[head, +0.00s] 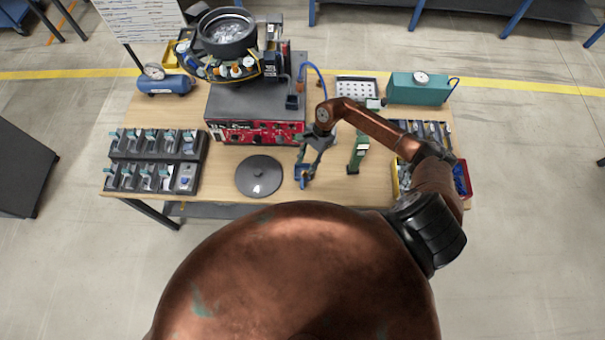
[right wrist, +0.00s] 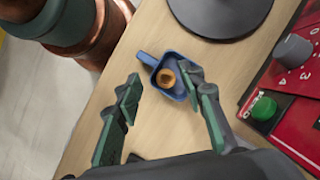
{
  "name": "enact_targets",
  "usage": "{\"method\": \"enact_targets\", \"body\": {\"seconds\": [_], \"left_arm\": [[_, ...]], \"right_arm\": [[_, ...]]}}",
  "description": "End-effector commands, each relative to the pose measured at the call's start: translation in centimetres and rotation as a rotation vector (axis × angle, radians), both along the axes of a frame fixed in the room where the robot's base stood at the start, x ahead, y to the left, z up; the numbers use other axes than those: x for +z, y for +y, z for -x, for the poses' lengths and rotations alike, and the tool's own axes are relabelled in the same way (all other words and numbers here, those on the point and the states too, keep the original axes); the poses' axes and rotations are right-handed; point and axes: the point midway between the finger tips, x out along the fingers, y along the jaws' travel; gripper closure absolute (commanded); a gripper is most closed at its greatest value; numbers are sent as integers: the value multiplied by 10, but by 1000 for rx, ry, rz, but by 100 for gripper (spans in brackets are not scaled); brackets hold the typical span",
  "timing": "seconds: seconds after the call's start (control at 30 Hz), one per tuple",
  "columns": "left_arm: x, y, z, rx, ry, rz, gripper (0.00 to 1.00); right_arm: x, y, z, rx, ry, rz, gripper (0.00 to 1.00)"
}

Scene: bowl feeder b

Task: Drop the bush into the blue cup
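The blue cup (head: 301,182) is near the front edge of the table in the head view. It also shows in the right wrist view (right wrist: 151,61), with a small handle or lip at its upper left. The copper-coloured bush (right wrist: 167,78) appears within the cup's outline; whether it rests on the floor of the cup is hard to tell. My right gripper (head: 306,172) is directly above the cup. Its fingers (right wrist: 163,83) are spread apart, one on each side of the cup, and nothing is gripped between them. My left gripper is not in view.
A dark round disc (head: 259,176) lies left of the cup. Behind stands the bowl feeder (head: 228,38) on a box with a red control panel (head: 262,132). A green upright fixture (head: 358,150) stands right of my gripper. Dark racks (head: 155,160) fill the table's left.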

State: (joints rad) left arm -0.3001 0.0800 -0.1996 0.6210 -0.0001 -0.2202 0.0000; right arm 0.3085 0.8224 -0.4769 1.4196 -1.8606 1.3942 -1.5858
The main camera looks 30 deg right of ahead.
Motion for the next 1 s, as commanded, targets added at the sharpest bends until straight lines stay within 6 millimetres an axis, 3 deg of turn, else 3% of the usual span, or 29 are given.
{"method": "enact_targets", "body": {"seconds": [0.33, 0.47, 1.0], "left_arm": [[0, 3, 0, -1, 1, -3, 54], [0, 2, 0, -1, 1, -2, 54], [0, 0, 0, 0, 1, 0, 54]], "right_arm": [[0, -1, 0, 0, 0, 1, 57], [9, -4, -2, 1, -2, 2, 57], [99, -41, -10, 0, -1, 2, 57]]}}
